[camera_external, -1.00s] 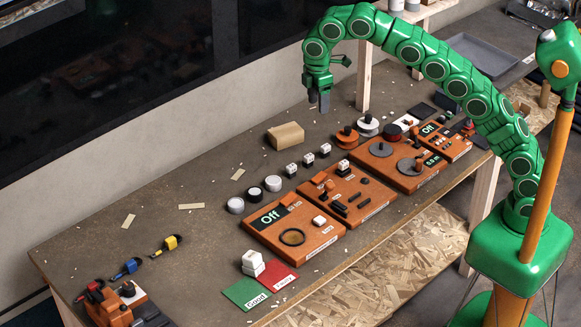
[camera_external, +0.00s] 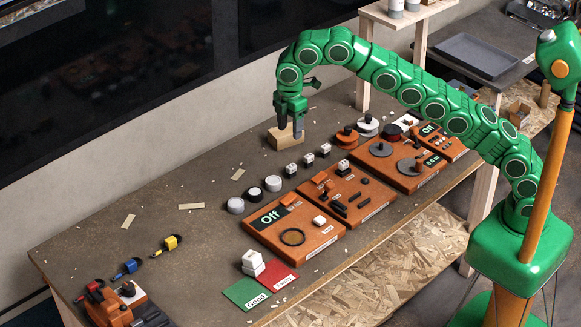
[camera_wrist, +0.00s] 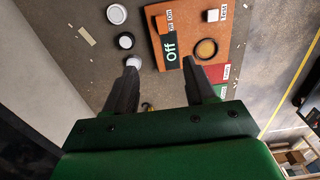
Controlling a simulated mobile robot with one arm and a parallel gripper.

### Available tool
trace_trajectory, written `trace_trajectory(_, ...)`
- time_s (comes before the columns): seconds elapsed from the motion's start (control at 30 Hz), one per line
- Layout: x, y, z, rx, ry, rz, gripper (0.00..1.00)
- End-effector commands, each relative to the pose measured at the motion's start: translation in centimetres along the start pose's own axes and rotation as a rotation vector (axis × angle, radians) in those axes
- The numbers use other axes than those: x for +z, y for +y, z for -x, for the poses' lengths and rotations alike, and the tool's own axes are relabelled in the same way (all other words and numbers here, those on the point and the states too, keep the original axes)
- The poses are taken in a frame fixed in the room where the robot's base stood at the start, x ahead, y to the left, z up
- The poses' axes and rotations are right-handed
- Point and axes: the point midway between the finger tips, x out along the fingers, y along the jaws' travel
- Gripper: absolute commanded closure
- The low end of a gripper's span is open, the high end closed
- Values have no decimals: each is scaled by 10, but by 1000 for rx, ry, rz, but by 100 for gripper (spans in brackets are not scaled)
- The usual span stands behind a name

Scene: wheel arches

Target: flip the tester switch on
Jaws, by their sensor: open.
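The orange tester board (camera_external: 300,243) lies on the bench with a dark display reading "Off" (camera_external: 270,215), an orange switch (camera_external: 290,199) at its back corner and a black ring (camera_external: 292,237). In the wrist view the board (camera_wrist: 215,40) is ahead, with the switch (camera_wrist: 162,24) beside an "On" label and the "Off" display (camera_wrist: 171,48). My gripper (camera_external: 291,127) is open and empty, its fingers pointing down in front of a wooden block (camera_external: 284,139) in the picture. It is behind the boards and apart from the switch. In the wrist view its fingertips (camera_wrist: 160,62) flank the display's near end.
More orange boards (camera_external: 360,198) with knobs and discs continue to the right; one at the far right also reads "Off". Round pucks (camera_external: 254,194) and small white-topped blocks (camera_external: 308,159) stand behind them. Green (camera_external: 246,293) and red cards lie in front. The bench's left middle is mostly clear.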

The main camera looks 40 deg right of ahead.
Motion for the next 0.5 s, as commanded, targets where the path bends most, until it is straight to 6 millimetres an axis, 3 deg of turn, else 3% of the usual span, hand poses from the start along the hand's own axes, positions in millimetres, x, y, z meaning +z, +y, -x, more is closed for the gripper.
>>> trace_trajectory(0.5,1,2,-15,3,-1,-4,45)
